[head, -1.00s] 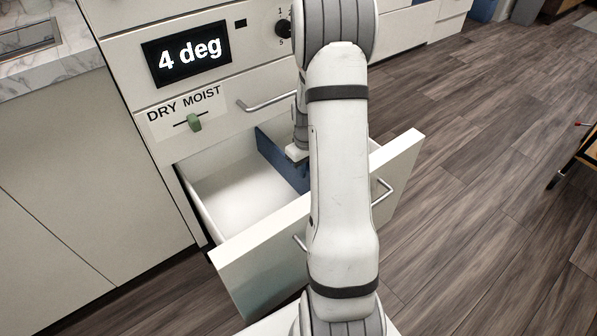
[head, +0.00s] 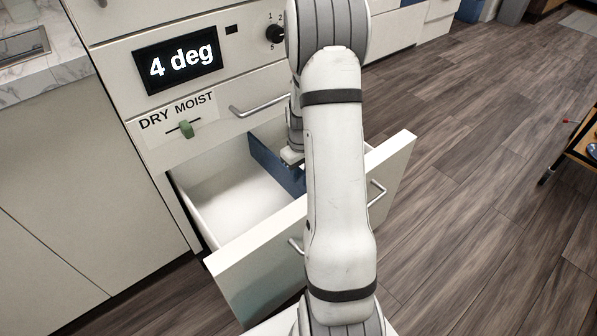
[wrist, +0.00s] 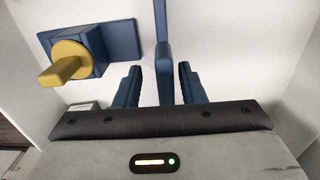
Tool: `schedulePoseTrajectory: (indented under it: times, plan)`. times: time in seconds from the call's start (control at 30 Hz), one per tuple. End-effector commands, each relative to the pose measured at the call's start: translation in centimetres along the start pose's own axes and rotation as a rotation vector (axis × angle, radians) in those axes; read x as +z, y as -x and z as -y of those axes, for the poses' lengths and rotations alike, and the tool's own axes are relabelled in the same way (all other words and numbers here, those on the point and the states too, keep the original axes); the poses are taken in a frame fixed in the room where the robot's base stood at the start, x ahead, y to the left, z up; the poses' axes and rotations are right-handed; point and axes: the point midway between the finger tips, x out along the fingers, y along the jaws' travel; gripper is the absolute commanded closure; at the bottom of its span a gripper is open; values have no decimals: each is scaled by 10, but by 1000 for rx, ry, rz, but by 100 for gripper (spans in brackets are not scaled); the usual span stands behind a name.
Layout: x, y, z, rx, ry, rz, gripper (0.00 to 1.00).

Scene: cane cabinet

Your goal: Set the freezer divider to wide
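The freezer drawer (head: 255,250) is pulled open below the panel. A blue divider (head: 272,163) stands upright inside it, right of the wide white bay; my arm hides part of it. In the wrist view the divider (wrist: 163,45) is a thin blue plate between the two blue fingers of my gripper (wrist: 158,84). The fingers are open, with a visible gap on each side of the plate. In the head view my gripper (head: 293,160) is low in the drawer at the divider, mostly hidden by my arm.
The wrist view shows a yellow knob (wrist: 68,62) on a blue block, left of the divider. A "4 deg" display (head: 180,65), a green slider (head: 187,129) marked DRY to MOIST, and a bar handle (head: 262,107) are above the drawer. Open floor lies to the right.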

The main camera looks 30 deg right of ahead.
Motion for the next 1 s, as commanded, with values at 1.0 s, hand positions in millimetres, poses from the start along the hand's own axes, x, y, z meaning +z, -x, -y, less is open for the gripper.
schedulePoseTrajectory:
  times: [1.0]
  plan:
    - [1,76,0,2,0,-1,64]
